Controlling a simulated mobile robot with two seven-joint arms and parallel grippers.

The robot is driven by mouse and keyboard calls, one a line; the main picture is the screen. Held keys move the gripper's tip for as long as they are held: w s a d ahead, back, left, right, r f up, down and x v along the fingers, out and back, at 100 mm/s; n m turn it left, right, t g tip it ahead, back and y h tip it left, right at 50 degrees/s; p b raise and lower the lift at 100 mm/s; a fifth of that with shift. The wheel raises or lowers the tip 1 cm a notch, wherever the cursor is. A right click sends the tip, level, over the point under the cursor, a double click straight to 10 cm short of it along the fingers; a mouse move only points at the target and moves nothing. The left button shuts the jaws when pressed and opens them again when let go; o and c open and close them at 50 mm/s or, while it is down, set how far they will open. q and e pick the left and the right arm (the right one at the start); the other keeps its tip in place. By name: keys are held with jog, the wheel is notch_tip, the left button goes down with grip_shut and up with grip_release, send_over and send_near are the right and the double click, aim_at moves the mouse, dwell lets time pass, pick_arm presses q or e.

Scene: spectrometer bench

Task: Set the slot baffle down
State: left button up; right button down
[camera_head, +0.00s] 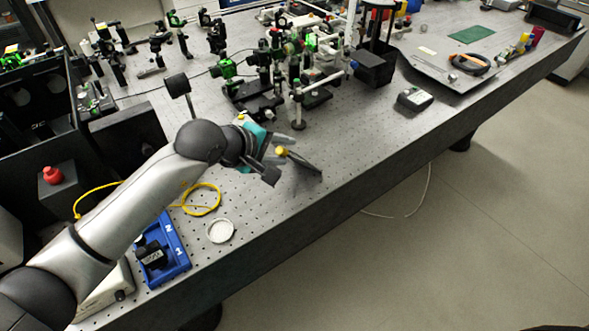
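A thin dark plate with a yellow knob, which I take to be the slot baffle (305,163), is at my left gripper (278,157), near the front edge of the bench. The yellow knob sits between the fingers, and the gripper appears shut on it. The plate is tilted in the picture, its lower end toward the right. I cannot tell whether its lower edge touches the perforated bench top (345,135). The gripper hides part of the knob end. My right gripper is not in view.
Optics mounts (290,65) crowd the bench behind the gripper. A small dark meter (414,99) stands to the right. A white round dish (220,231), a yellow cable (203,205) and a blue tray (177,250) lie to the left. Bench top between baffle and meter is clear.

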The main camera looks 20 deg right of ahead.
pick_arm(q)
jog(key=shift+p+v, duration=0.7)
jog(key=shift+v, duration=0.75)
notch_tip(320, 180, up, 8)
jog(key=s+a+p, duration=0.1)
jog(key=a+p, duration=0.1)
jog(key=p, duration=0.3)
jog(key=shift+s, duration=0.15)
jog(key=shift+f, duration=0.1)
